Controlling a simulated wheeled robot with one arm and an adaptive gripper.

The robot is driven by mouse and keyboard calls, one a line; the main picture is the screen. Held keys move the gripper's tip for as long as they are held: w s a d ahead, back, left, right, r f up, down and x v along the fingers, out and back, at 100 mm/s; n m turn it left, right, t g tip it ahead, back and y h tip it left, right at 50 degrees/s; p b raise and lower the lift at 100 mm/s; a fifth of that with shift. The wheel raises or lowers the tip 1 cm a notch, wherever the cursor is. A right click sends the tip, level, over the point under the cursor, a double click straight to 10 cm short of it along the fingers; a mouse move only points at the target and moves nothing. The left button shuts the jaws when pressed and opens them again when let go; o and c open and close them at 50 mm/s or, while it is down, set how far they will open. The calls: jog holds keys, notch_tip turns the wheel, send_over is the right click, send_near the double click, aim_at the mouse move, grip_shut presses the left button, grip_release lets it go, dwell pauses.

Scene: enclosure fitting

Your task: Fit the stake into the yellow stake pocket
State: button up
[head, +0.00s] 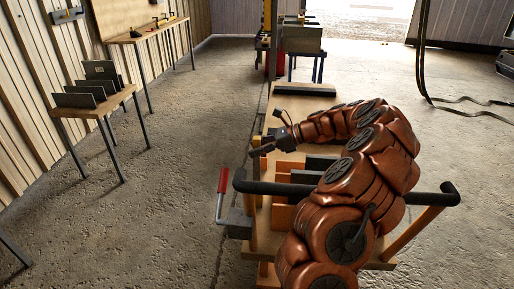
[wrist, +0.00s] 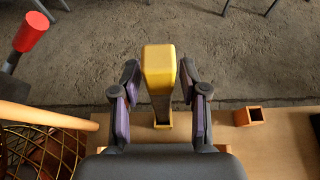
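The stake (wrist: 158,68) has a yellow block-like top and a grey shaft, and stands about upright in the wrist view. The foot of its shaft meets the yellow stake pocket (wrist: 167,126) at the deck edge and seems to be inside it; how deep, I cannot tell. My gripper (wrist: 159,74) has one finger on each side of the stake, with a visible gap on both sides, so it is open around the stake. In the head view my gripper (head: 266,144) is over the left edge of the cart, and the stake is mostly hidden there.
An orange square pocket (wrist: 248,117) sits on the deck to the right. A red-handled lever (head: 222,181) sticks out at the cart's left, near a black rail (head: 270,187). Orange and dark panels stand on the cart. Open concrete floor lies left.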

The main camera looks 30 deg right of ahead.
dwell(0.3)
jog(key=shift+s+d+r, duration=0.1)
jog(key=shift+d+r, duration=0.05)
jog(key=shift+r, duration=0.05)
jog(key=v, duration=1.1)
jog(key=shift+s+d, duration=0.2)
jog(key=shift+d, duration=0.05)
jog(key=shift+r, duration=0.1)
